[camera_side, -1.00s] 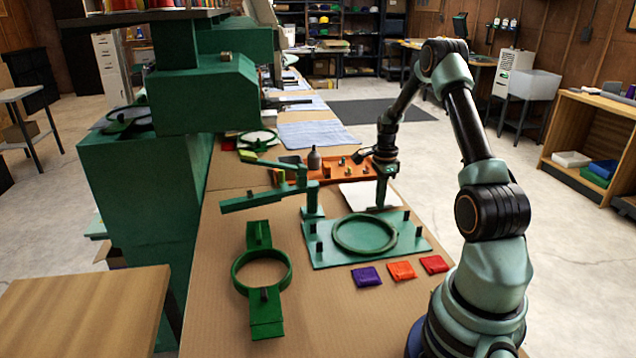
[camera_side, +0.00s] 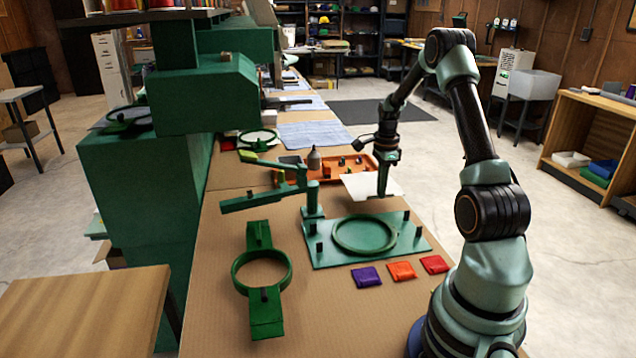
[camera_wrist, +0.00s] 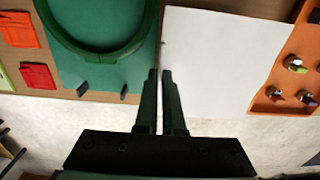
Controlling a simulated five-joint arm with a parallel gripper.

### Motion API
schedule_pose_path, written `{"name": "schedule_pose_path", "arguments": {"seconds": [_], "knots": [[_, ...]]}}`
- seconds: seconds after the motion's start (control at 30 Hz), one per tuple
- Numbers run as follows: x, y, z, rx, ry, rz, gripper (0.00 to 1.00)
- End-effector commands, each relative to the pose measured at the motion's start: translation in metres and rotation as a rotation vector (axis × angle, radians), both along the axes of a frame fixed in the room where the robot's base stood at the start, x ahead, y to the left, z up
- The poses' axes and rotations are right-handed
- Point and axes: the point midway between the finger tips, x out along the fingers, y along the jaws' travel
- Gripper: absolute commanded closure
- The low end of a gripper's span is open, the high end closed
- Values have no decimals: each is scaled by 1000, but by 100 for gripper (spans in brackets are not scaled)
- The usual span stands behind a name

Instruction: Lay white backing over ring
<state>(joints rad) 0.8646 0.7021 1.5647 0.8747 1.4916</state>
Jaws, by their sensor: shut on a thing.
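The white backing (camera_side: 360,184) is a flat white sheet beyond the green fixture plate (camera_side: 330,258). It fills the upper right of the wrist view (camera_wrist: 220,60). My gripper (camera_side: 382,194) is shut on the backing near its edge and seems to hold it slightly above the table. In the wrist view the fingertips (camera_wrist: 159,73) meet at the sheet's left edge. The green ring (camera_side: 338,243) lies flat on the fixture plate, uncovered, nearer the side camera than the sheet. Part of the ring (camera_wrist: 100,55) shows at the upper left of the wrist view.
Short posts stand around the plate, with a green arm post (camera_side: 312,200) at its left. An orange tray (camera_side: 328,178) with small items lies behind the sheet. Purple (camera_side: 366,276), orange (camera_side: 401,271) and red (camera_side: 434,264) packets lie in front. A second hoop frame (camera_side: 266,310) lies left.

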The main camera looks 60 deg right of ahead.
Motion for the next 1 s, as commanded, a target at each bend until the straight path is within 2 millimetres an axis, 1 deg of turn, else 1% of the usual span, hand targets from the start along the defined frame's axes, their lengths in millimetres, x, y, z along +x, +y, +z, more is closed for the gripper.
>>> {"name": "schedule_pose_path", "arguments": {"seconds": [0.07,0.17,0.27,0.47,0.6,0.7,0.8,0.9,1.0], "knots": [[0,2,0,0,0,1,100],[-1,10,3,0,0,2,100],[-3,28,7,-1,-1,3,100],[-18,82,17,-1,-1,4,100],[-34,119,20,-1,-1,4,100],[-45,142,20,-1,-1,4,100],[-55,159,19,-1,-1,3,100],[-62,169,19,-1,-1,1,100],[-66,175,18,0,0,0,100]]}}
